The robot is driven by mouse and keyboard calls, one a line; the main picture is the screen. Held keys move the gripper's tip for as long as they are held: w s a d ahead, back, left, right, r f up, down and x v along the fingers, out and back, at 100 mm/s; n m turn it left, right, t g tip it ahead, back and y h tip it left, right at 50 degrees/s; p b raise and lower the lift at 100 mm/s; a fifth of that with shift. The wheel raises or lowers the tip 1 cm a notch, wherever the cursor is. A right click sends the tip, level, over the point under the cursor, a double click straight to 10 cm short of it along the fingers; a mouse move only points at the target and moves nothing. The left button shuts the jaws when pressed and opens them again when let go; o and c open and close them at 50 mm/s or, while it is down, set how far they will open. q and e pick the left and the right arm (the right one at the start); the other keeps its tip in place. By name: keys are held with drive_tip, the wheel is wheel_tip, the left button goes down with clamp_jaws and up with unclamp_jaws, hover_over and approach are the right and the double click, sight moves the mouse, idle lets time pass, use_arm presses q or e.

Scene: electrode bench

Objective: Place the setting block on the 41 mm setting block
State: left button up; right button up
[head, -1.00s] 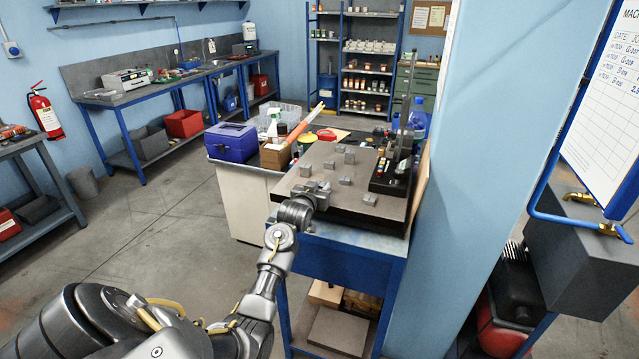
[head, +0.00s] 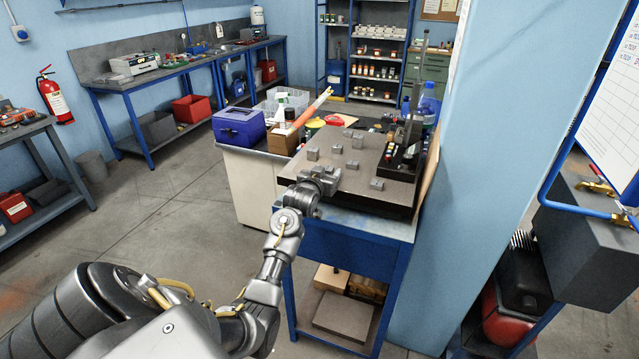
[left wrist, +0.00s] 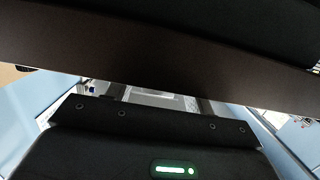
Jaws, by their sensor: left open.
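Several small grey metal blocks stand apart on the dark-topped plate (head: 335,190) in the head view. They include one at the front right (head: 377,184), one near the middle (head: 352,165) and one at the left (head: 313,153). I cannot tell by size which is the 41 mm setting block. My left gripper (head: 326,178) is open at the plate's left front edge, left of the middle block. Whether anything lies between its fingers is unclear. In the left wrist view dark surfaces hide most of the scene. My right gripper is not in view.
A black stand with a tall upright post (head: 414,110) is at the plate's right rear. A blue box (head: 238,127) and a brown carton (head: 283,140) stand left behind the plate. A blue wall pillar (head: 470,180) closes off the right side.

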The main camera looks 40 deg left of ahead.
use_arm(q)
drive_tip(key=v, duration=0.1)
drive_tip(key=b+v, duration=0.1)
drive_tip(key=v, duration=0.1)
drive_tip(key=b+v, duration=0.1)
drive_tip(key=shift+s+d+f, duration=0.15)
drive_tip(key=shift+s+f, duration=0.1)
drive_tip(key=shift+s, duration=0.2)
drive_tip(key=v, duration=0.2)
drive_tip(key=b+v, duration=0.1)
drive_tip(key=v, duration=0.2)
drive_tip(key=shift+s+d+r, duration=0.15)
drive_tip(key=shift+r, duration=0.1)
drive_tip(key=shift+f, duration=0.1)
